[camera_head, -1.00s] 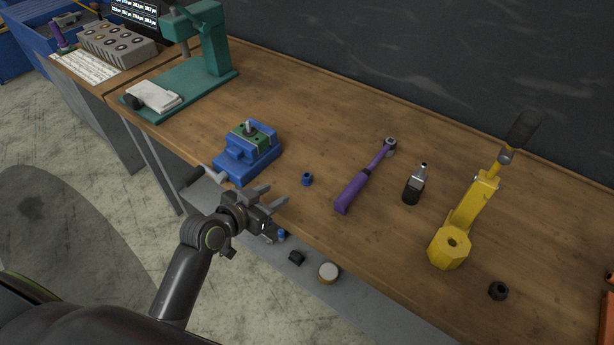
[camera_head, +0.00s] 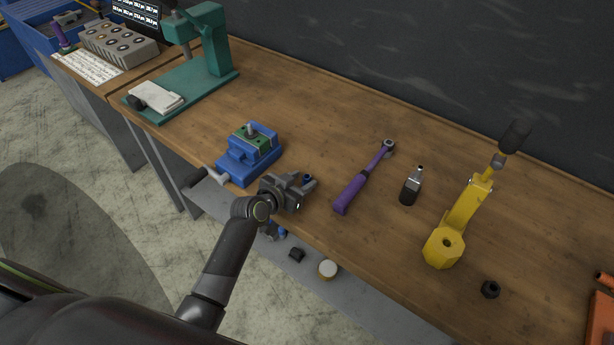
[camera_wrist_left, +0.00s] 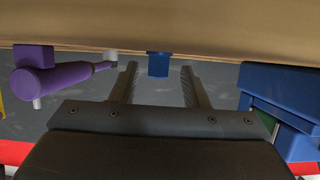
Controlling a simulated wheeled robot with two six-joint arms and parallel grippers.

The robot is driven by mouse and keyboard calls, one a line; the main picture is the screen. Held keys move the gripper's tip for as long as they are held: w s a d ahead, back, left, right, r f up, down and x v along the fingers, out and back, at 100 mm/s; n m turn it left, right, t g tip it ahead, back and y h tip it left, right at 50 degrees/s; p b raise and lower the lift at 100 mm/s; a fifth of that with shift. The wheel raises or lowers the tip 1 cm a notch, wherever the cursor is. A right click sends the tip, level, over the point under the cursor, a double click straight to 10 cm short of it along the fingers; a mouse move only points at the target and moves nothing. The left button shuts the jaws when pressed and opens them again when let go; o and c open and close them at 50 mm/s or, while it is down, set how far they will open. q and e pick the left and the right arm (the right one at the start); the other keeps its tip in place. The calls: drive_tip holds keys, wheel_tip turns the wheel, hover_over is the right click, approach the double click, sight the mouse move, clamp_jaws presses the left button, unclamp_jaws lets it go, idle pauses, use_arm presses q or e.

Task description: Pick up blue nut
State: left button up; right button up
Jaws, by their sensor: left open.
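The blue nut (camera_head: 306,178) is a small dark-blue piece standing on the wooden workbench, to the right of the blue vise. My left gripper (camera_head: 303,183) is open, low over the bench's front part, with its fingers pointing at the nut. In the left wrist view the nut (camera_wrist_left: 158,66) shows between the two open fingers (camera_wrist_left: 157,86), near their tips, with a gap on each side. I cannot tell how deep it sits between them. My right gripper is not in view.
The blue vise (camera_head: 235,165) stands close left of my gripper, and the purple ratchet (camera_head: 352,190) lies to the right. Farther right are a black-and-grey tool (camera_head: 411,187), a yellow tool (camera_head: 441,248) and a black nut (camera_head: 490,289). Small parts lie on the lower shelf (camera_head: 305,268).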

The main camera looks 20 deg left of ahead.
use_arm(q)
drive_tip(key=shift+w+d+f, duration=0.2)
drive_tip(key=shift+w+f, duration=0.1)
drive_tip(key=shift+w, duration=0.3)
clamp_jaws()
